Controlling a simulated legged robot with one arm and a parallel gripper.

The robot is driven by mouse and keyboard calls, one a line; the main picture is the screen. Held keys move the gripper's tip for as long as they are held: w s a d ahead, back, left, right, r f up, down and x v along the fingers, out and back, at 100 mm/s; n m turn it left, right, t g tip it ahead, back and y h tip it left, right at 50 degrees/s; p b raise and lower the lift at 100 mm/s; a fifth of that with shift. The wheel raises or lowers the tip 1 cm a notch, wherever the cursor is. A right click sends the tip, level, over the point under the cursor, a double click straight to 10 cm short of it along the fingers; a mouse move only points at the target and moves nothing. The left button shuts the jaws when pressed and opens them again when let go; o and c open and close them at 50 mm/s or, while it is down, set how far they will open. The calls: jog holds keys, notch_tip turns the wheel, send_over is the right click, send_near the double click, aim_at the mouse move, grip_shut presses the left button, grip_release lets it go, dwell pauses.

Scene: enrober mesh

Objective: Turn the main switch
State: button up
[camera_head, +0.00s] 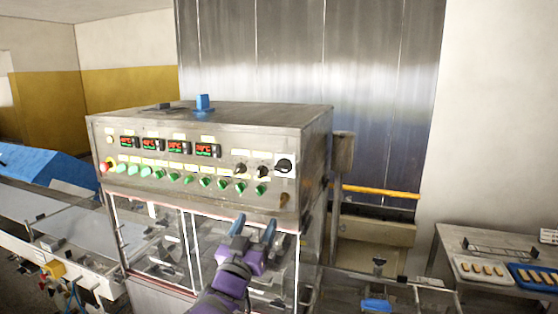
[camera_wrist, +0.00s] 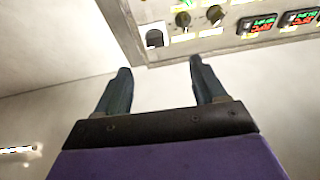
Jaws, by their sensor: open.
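The likely main switch is a black rotary knob (camera_head: 284,165) on a white plate, at the right end of the machine's control panel. It also shows in the wrist view as a dark knob on a white plate (camera_wrist: 154,38) at the panel's corner. I cannot read any label on it. My gripper (camera_head: 254,226) is open and empty, in front of the machine and below the panel in the head view. In the wrist view its two fingers (camera_wrist: 160,66) stand apart, with the switch beyond the gap and touching neither.
Smaller black knobs (camera_head: 239,171) sit left of the switch, with several green knobs, a red button (camera_head: 104,167) and lit displays (camera_head: 130,142). Glass doors (camera_head: 160,240) are below the panel. A conveyor (camera_head: 70,232) runs left; a table (camera_head: 455,239) with trays stands right.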

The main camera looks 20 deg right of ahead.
jog(key=r+h, duration=0.1)
jog(key=r, duration=0.1)
jog(key=p, duration=0.3)
send_near(281, 171)
jog(key=x, duration=0.9)
jog(key=shift+w+d+r, duration=0.1)
jog(key=shift+w, duration=0.2)
jog(key=shift+c, duration=0.3)
jog(key=c, duration=1)
jog(key=shift+o, duration=0.2)
